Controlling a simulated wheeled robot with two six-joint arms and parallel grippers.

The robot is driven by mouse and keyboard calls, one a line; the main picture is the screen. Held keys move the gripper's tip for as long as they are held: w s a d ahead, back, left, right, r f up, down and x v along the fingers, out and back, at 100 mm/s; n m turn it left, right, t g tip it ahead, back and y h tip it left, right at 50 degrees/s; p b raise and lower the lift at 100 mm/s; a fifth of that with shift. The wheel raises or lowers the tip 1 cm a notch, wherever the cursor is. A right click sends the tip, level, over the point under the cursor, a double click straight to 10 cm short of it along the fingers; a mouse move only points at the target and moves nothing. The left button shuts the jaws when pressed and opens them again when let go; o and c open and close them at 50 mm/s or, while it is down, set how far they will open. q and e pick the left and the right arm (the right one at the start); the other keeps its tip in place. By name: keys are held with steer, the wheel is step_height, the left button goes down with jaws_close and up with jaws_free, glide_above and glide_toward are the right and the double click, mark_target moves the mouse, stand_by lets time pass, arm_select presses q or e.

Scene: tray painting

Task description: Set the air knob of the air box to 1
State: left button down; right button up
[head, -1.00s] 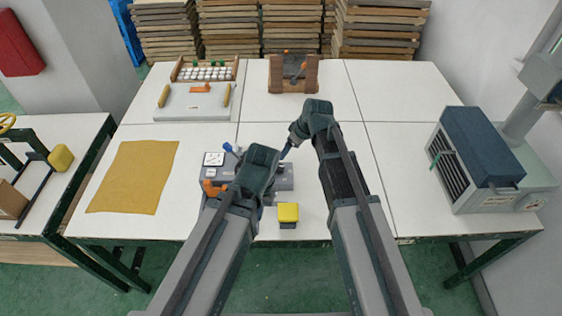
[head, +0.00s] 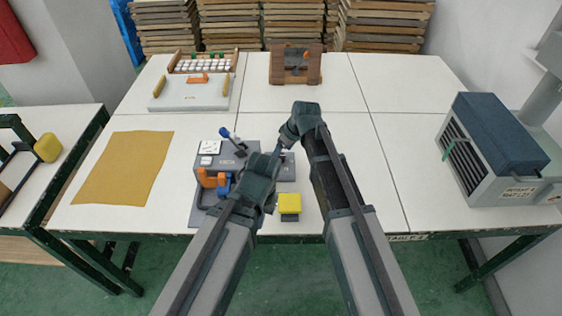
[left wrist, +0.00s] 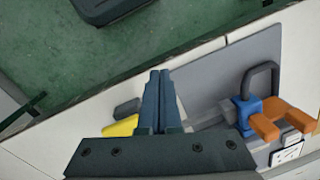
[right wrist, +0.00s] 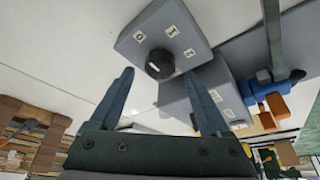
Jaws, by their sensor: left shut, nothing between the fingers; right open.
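The air box (right wrist: 185,25) shows in the right wrist view as a grey box with labels 0, 1 and 2 around a round black knob (right wrist: 160,64). The knob has a small pale mark; I cannot tell surely which number it is set to. My right gripper (right wrist: 158,74) is open, with its fingertips on either side of the knob in that view; I see no contact. In the head view my right gripper (head: 286,140) is over the box area, and the arms hide most of the air box. My left gripper (left wrist: 160,74) is shut and empty, near the yellow block (left wrist: 119,126).
Beside the air box is a larger grey unit (head: 234,149) with orange clamp (head: 212,178) and blue parts. The yellow block (head: 289,202) lies at the table's front edge. A mustard cloth (head: 125,168) lies left, a vented machine (head: 493,150) stands right.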

mark_target(280, 157)
steer(key=shift+b+x, duration=0.6)
steer(key=shift+x, duration=0.6)
arm_select(q)
step_height(280, 157, down, 2)
steer(key=shift+f, duration=0.1)
arm_select(e)
jaws_close()
steer(key=m+h, duration=0.1)
steer(key=m, duration=0.2)
steer(key=m+t+h, duration=0.1)
steer(key=m, duration=0.1)
steer(key=shift+s+a+m, duration=0.1)
steer(key=shift+a+m, duration=0.05)
steer(key=shift+m, duration=0.25)
steer(key=m+h, duration=0.1)
steer(key=m, duration=0.2)
steer(key=m+h, duration=0.1)
steer(key=m, duration=0.1)
steer(key=shift+a+m, duration=0.15)
steer(key=shift+m, duration=0.25)
